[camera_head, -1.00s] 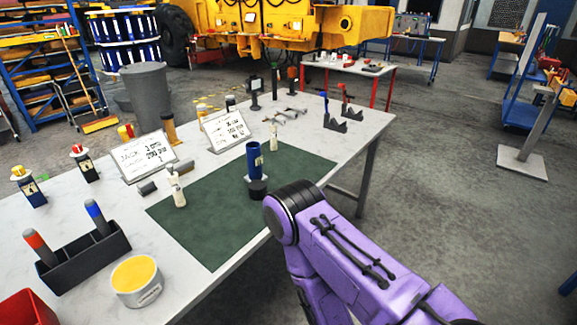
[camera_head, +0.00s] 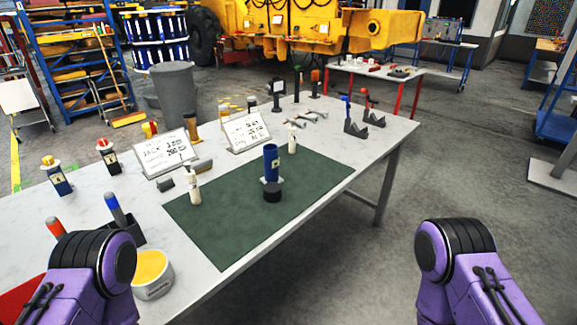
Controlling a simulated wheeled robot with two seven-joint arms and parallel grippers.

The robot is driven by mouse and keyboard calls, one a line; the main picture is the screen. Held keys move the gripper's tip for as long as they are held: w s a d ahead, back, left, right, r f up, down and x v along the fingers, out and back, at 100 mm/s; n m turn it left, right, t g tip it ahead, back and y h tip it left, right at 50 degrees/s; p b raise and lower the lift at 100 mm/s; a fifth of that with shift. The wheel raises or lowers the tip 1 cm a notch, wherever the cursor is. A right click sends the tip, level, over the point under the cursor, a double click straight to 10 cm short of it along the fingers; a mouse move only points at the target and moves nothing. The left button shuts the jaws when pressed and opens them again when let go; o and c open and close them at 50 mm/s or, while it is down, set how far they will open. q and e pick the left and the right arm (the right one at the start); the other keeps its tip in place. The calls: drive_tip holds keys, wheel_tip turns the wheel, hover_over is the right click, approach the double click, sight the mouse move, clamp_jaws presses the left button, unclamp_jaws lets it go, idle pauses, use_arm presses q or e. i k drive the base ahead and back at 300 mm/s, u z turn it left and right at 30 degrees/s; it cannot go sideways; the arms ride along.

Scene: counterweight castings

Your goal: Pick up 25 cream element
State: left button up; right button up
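Two slim cream pieces stand upright on the table. One cream piece (camera_head: 194,190) is at the left part of the dark green mat (camera_head: 235,235); the other cream piece (camera_head: 292,140) is near the mat's far edge. A number 25 cannot be read on either. A blue cylinder (camera_head: 271,163) stands between them, with a short black cylinder (camera_head: 272,192) just in front of it. Purple parts of my two arms show at the lower left and lower right, clear of these pieces. Neither gripper is in view.
Two tilted sign boards (camera_head: 165,152) (camera_head: 246,131) stand behind the mat. A yellow-topped tin (camera_head: 152,272) and a dark holder (camera_head: 127,232) with coloured handles are at front left. Dark brackets (camera_head: 368,121) stand at the back right. The mat's front part is bare.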

sight(192, 182)
drive_tip(key=u, duration=1.65)
drive_tip(key=k, duration=0.75)
drive_tip(key=z, duration=1.25)
drive_tip(key=i, duration=0.5)
drive_tip(key=u, duration=0.05)
